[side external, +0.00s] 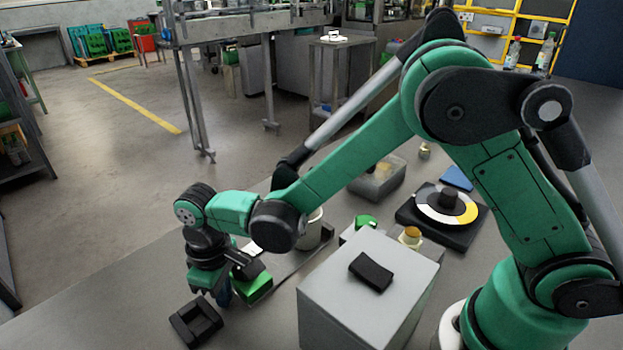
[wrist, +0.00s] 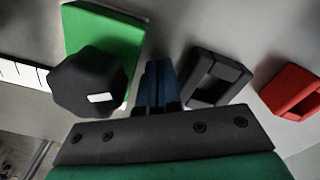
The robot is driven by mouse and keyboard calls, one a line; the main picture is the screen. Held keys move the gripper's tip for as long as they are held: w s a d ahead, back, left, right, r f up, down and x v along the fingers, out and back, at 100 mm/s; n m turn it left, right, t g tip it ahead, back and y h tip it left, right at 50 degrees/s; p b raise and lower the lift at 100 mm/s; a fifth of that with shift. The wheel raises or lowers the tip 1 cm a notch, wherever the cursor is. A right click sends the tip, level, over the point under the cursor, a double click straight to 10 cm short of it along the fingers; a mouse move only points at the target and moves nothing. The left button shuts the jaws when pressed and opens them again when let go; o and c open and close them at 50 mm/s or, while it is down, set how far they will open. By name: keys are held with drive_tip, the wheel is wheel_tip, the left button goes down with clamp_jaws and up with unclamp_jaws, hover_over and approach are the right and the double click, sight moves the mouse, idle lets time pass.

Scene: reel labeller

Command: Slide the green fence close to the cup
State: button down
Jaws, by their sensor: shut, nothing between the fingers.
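The green fence (side external: 255,288) is a bright green block on a rail plate, just right of my gripper (side external: 224,298) in the side view. In the wrist view the fence (wrist: 118,32) carries a black faceted knob (wrist: 88,80). The blue fingers of my gripper (wrist: 158,72) are shut and empty, low beside the fence on its right in the wrist view. I cannot tell whether they touch it. A pale cup (side external: 314,232) stands farther along the rail, partly hidden behind my arm.
A white scale strip (wrist: 22,73) runs by the fence. A grey box (side external: 345,310) and a dark turntable base (side external: 462,234) stand to the right.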

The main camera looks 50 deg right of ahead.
drive_tip(key=shift+f, duration=0.25)
drive_tip(key=shift+r, duration=0.15)
drive_tip(key=shift+r, duration=0.4)
drive_tip(key=shift+d, duration=0.5)
